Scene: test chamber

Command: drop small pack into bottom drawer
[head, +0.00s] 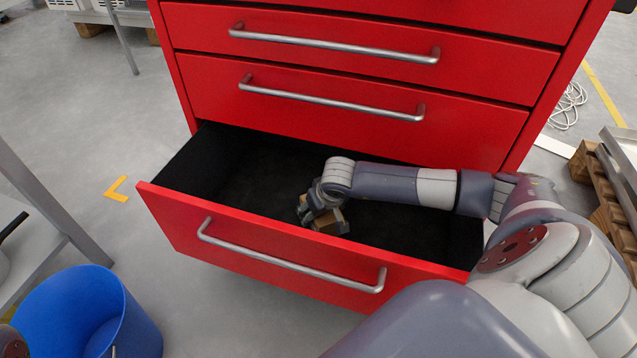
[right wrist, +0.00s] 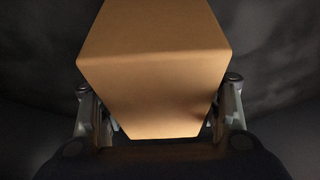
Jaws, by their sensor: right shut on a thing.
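The bottom drawer (head: 275,259) of the red cabinet is pulled out and shows a dark, empty-looking interior. My right gripper (head: 322,222) reaches over its front half and is shut on the small pack (head: 330,222), a brown box. In the right wrist view the small pack (right wrist: 153,75) fills the middle, with a finger of my right gripper (right wrist: 160,115) on each side. The pack is at or below the level of the drawer's front edge; whether it touches the floor of the drawer cannot be told. My left gripper is not clearly in view.
Closed red drawers (head: 345,110) with metal handles rise above the open one. A blue bin (head: 135,320) stands at the lower left, by a grey table frame (head: 40,200). A wooden pallet (head: 606,205) lies at the right.

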